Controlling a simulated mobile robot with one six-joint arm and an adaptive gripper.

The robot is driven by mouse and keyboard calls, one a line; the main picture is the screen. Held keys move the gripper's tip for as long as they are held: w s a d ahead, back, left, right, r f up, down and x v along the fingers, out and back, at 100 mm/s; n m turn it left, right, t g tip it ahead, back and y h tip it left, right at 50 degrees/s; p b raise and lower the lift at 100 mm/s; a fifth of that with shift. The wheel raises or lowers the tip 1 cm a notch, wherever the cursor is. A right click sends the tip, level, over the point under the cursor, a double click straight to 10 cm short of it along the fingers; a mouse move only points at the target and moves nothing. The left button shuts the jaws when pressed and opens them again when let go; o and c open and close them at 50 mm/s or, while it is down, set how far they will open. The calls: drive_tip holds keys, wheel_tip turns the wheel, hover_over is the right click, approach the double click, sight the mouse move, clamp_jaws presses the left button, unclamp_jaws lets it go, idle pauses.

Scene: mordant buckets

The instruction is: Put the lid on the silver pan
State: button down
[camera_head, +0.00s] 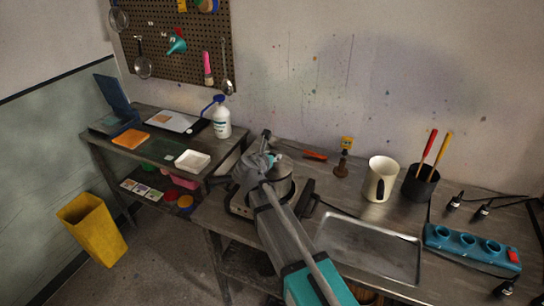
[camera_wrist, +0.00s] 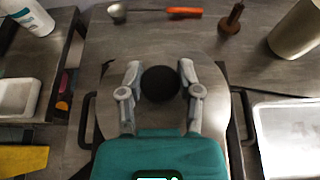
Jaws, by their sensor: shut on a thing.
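The lid (camera_wrist: 160,45) is a broad grey disc with a round black knob (camera_wrist: 160,84), seen from above in the wrist view. My gripper (camera_wrist: 160,88) is shut on the knob, one finger on each side. In the head view my gripper (camera_head: 257,166) is over the burner area, and my arm hides much of the lid. The silver pan (camera_head: 285,185) shows partly beside my gripper, on a dark burner. In the wrist view the lid covers the pan. I cannot tell whether the lid touches its rim.
A metal tray (camera_head: 370,250) lies right of the burner. A cream jug (camera_head: 380,179), a black pot (camera_head: 420,185) with red and yellow handles, and a teal power strip (camera_head: 472,246) stand farther right. A small brown stamp-like thing (camera_head: 342,166) and an orange-handled tool (camera_head: 315,155) lie behind.

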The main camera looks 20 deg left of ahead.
drive_tip(key=shift+f+b, duration=0.55)
drive_tip(key=shift+f, duration=0.05)
idle(0.7)
drive_tip(key=shift+c, duration=1)
unclamp_jaws()
drive_tip(key=shift+r, duration=0.2)
